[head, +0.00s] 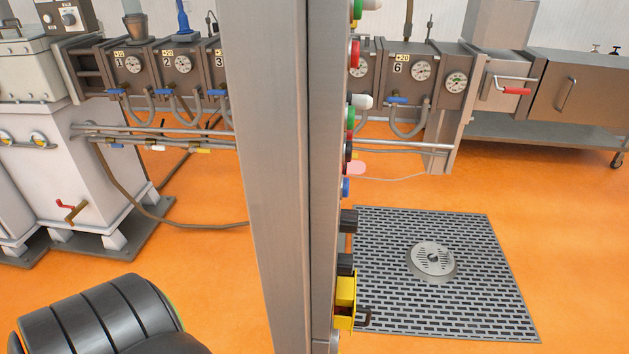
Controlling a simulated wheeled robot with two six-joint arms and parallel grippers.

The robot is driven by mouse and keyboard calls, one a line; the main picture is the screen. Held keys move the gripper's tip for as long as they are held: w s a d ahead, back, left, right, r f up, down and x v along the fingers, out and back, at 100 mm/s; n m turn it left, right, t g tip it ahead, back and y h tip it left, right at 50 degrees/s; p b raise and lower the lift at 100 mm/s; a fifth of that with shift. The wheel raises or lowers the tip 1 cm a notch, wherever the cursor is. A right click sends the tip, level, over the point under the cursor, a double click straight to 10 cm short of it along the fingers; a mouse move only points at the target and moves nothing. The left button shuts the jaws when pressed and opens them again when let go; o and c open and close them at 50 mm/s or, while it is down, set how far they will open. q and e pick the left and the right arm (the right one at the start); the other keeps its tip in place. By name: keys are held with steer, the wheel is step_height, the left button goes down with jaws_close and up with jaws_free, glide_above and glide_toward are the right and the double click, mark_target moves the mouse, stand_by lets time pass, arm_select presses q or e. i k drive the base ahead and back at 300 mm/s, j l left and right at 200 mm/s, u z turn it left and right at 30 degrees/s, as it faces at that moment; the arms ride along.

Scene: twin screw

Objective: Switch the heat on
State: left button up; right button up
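A tall grey control cabinet (268,180) stands upright in the middle of the head view, seen almost edge-on. Its controls stick out from its right side. From top to bottom I see green, red and white buttons, a blue button (346,187), an upper black knob (348,221), a lower black knob (345,264) and a yellow switch block (345,300). The panel's front and any labels are hidden by this angle, so I cannot tell which control is the heat. Neither of my grippers is in view.
Behind the cabinet runs a grey machine with numbered barrel sections and gauges (183,64). A white feeder unit (95,170) stands at left. A metal floor grate (430,310) with a round drain lies at right. Orange floor around the grate is clear.

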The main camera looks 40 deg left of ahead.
mark_target(349, 218)
steer(key=i+u, duration=0.15)
steer(key=u, duration=0.25)
steer(key=i+l+u, duration=0.15)
steer(key=u, duration=0.3)
steer(key=i+l+u, duration=0.15)
steer(key=u, duration=0.25)
steer(key=i+l+u, duration=0.1)
steer(key=u, duration=0.3)
steer(key=k+l, duration=0.15)
steer(key=k, duration=0.15)
steer(key=l+u, duration=0.1)
steer(key=l, duration=0.15)
